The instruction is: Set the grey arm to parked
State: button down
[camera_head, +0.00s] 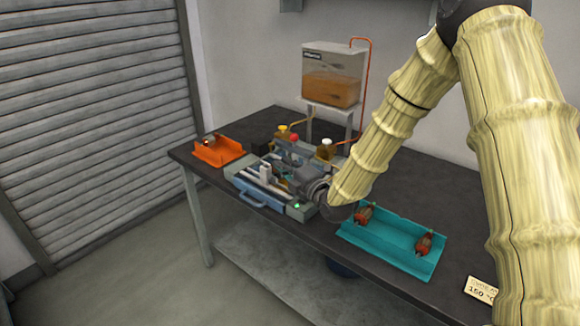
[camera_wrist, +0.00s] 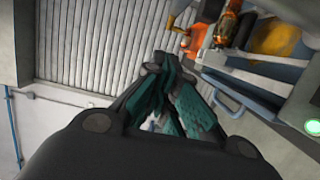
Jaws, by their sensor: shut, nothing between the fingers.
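The winding machine (camera_head: 262,190) sits on the dark bench, with a blue front, light rails and a lit green lamp (camera_head: 297,206). Grey parts (camera_head: 290,152) stand at its back. I cannot tell surely which of them is the grey arm, or its setting. My gripper (camera_head: 308,184) is over the right part of the machine and hides some of it. In the wrist view my gripper (camera_wrist: 178,100) has its teal fingers closed together with nothing between them. There the machine's rails (camera_wrist: 255,58) and a copper-coloured armature (camera_wrist: 227,25) lie to the right of the fingers, apart from them.
An orange tray (camera_head: 217,152) is left of the machine. A teal tray (camera_head: 390,243) with two armatures is on the right. A tank of orange liquid (camera_head: 333,75) stands behind on a stand. Capped bottles (camera_head: 326,150) are behind the machine. A card (camera_head: 481,289) lies front right.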

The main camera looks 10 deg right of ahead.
jog(key=w+p, duration=0.3)
jog(key=w, duration=0.4)
jog(key=shift+w+d+f, duration=0.15)
jog(key=shift+w+d, duration=0.05)
jog(key=shift+d, duration=0.25)
jog(key=shift+d, duration=0.1)
